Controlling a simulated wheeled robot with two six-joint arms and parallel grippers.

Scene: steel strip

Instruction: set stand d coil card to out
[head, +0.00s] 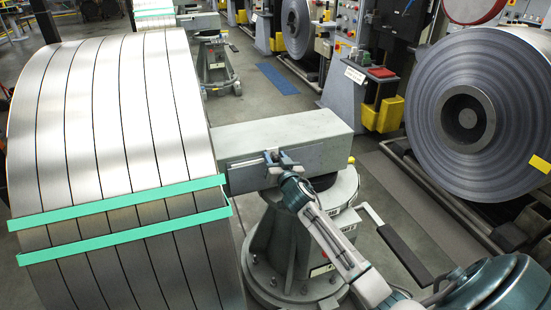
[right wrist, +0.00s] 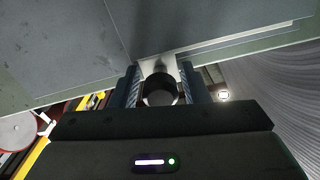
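A grey stand (head: 290,235) with a long box-shaped head (head: 285,135) stands at the middle of the head view, beside the wide slit coil. My right gripper (head: 283,158) is at the near side face of this head. In the right wrist view, my right gripper (right wrist: 160,88) has its two fingers on either side of a dark round knob (right wrist: 160,90), in front of a pale plate (right wrist: 158,66). I cannot tell if the fingers press on the knob. No card lettering is readable here. My left gripper is not in view.
The slit steel coil (head: 105,120) with green bands (head: 120,217) fills the left. Another large coil (head: 430,110) stands at the right. A dark bar-shaped pedal or lever (head: 403,255) lies right of the stand's base. Open floor (head: 255,100) shows behind the stand.

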